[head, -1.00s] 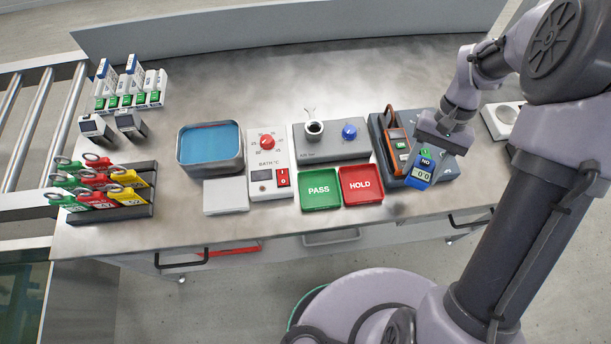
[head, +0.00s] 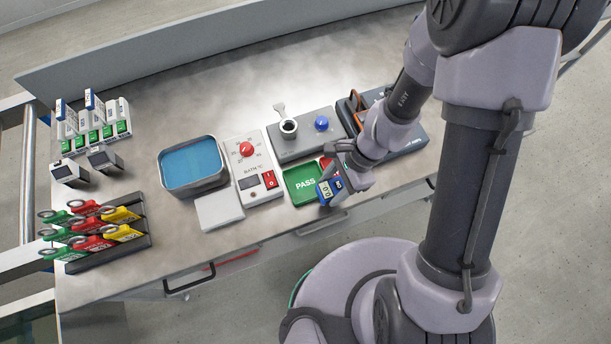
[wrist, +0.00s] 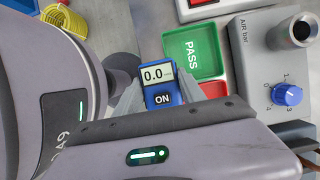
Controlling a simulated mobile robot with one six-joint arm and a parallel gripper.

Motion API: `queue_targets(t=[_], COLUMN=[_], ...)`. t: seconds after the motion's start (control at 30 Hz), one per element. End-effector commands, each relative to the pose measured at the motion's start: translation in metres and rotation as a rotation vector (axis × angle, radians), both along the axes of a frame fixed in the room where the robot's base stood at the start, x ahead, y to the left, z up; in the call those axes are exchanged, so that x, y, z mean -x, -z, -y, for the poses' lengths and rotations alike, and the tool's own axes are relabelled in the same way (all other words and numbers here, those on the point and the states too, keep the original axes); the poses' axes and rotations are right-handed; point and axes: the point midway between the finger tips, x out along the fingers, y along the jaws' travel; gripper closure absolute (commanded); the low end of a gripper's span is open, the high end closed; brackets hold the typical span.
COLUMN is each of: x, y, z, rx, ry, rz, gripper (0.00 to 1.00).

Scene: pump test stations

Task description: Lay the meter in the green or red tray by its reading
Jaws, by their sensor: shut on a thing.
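My gripper (head: 346,172) is shut on the blue meter (head: 329,191) and holds it near the front edge of the bench, by the two trays. In the wrist view the meter (wrist: 159,84) shows 0.0 on its display above an ON label. The green PASS tray (head: 296,181) is empty where it shows, just left of the meter. The red HOLD tray (head: 327,163) is mostly hidden behind my gripper in the head view. In the wrist view a strip of the HOLD tray (wrist: 213,89) shows beside the green PASS tray (wrist: 193,50).
An air bar unit (head: 305,145) with a blue knob stands behind the trays. A bath control box (head: 252,172) and a blue-filled bath (head: 192,167) stand to the left. A rack of coloured tags (head: 125,237) is farther left. A dark holder (head: 408,130) stands behind my arm.

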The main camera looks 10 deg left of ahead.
Motion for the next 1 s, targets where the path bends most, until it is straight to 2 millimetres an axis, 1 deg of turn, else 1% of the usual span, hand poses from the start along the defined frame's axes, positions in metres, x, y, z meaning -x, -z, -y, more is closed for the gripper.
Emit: queue_targets(t=[0.03,0.13,0.2,0.3,0.37,0.5,0.53,0.73,0.87,0.9,1.0], x=[-0.007,-0.021,-0.028,-0.034,-0.035,-0.034,-0.034,-0.035,-0.035,-0.035,-0.035], y=[0.002,0.004,0.006,0.008,0.014,0.042,0.045,0.042,0.047,0.045,0.045], z=[-0.016,-0.045,-0.059,-0.070,-0.072,-0.072,-0.072,-0.072,-0.071,-0.071,-0.071], rx=[-0.001,-0.001,-0.001,-0.001,-0.001,0.000,0.000,-0.001,-0.001,-0.001,-0.001], ry=[-0.008,-0.006,-0.004,-0.001,0.000,0.000,0.001,0.000,0.000,0.000,0.000], rz=[0.002,0.001,0.000,0.000,-0.002,-0.002,-0.002,-0.001,-0.001,-0.001,-0.001], gripper=[1.00,1.00,1.00,1.00,1.00,1.00,1.00,1.00,1.00,0.45,0.44])
